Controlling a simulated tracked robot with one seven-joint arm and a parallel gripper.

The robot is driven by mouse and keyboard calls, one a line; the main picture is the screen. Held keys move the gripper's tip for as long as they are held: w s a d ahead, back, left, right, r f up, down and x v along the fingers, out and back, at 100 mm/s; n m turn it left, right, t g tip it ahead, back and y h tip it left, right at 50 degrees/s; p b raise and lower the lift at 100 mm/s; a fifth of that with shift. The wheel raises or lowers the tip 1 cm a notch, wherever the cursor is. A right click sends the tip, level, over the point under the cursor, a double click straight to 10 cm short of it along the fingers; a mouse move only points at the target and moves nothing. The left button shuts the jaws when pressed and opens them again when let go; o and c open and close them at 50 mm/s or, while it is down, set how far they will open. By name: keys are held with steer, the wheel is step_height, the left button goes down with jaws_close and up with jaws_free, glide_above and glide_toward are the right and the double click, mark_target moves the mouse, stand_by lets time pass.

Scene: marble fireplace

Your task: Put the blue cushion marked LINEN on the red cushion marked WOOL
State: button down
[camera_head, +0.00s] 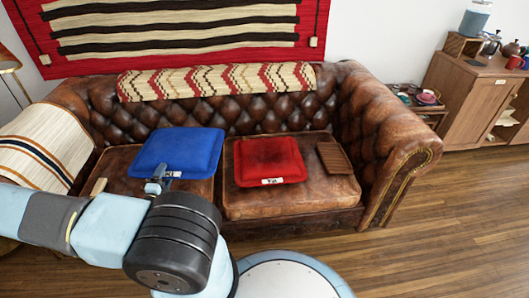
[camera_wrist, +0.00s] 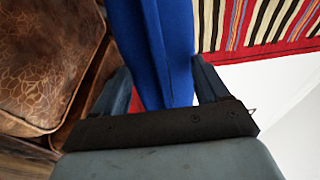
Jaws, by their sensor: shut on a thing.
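The blue cushion (camera_head: 180,150) is at the left seat of the brown leather sofa in the head view, with a small white label at its front edge, too small to read. My gripper (camera_head: 156,184) is at that front edge, shut on the cushion. In the wrist view the blue cushion (camera_wrist: 178,45) runs between the two fingers of my gripper (camera_wrist: 160,85). The red cushion (camera_head: 268,160) lies on the right seat, to the right of the blue one. Its white label faces front and is also hard to read. Whether the blue cushion touches the seat is unclear.
A brown slatted thing (camera_head: 338,157) lies on the seat right of the red cushion. The sofa's right arm (camera_head: 405,165) rises beyond it. A patterned throw (camera_head: 215,80) covers the backrest top, and a striped blanket (camera_head: 45,145) covers the left arm. Wooden floor (camera_head: 460,230) is clear at right.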

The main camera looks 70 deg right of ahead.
mark_target(206, 160)
steer(key=s+d+m+g, duration=0.1)
steer(key=s+d+g, duration=0.1)
steer(key=s+d, duration=0.1)
steer(key=s+d+r+m+g, duration=0.1)
steer(key=s+d+g, duration=0.1)
steer(key=s, duration=0.3)
steer(key=s+d+r+m+g, duration=0.1)
steer(key=s+d+g, duration=0.1)
steer(key=s+d, duration=0.2)
steer(key=shift+s+d+m+h, duration=0.1)
steer(key=shift+s+m+h, duration=0.2)
steer(key=shift+s+m, duration=0.15)
steer(key=s+d+r+m+g+y, duration=0.1)
steer(key=s+d+m+g, duration=0.15)
steer(key=s, duration=0.55)
steer(key=s+d+r+m+g, duration=0.1)
steer(key=s+d+g, duration=0.1)
steer(key=s+g, duration=0.35)
steer(key=shift+t, duration=0.9)
steer(key=shift+w+d+f, duration=0.6)
steer(key=shift+d+f, duration=1.55)
steer(key=shift+w+d+f, duration=0.65)
steer(key=shift+d+f, duration=1.45)
steer(key=shift+d, duration=0.05)
steer(key=shift+w+d+f, duration=0.6)
steer(key=shift+d+f, duration=1.55)
steer(key=shift+f, duration=0.1)
jaws_free()
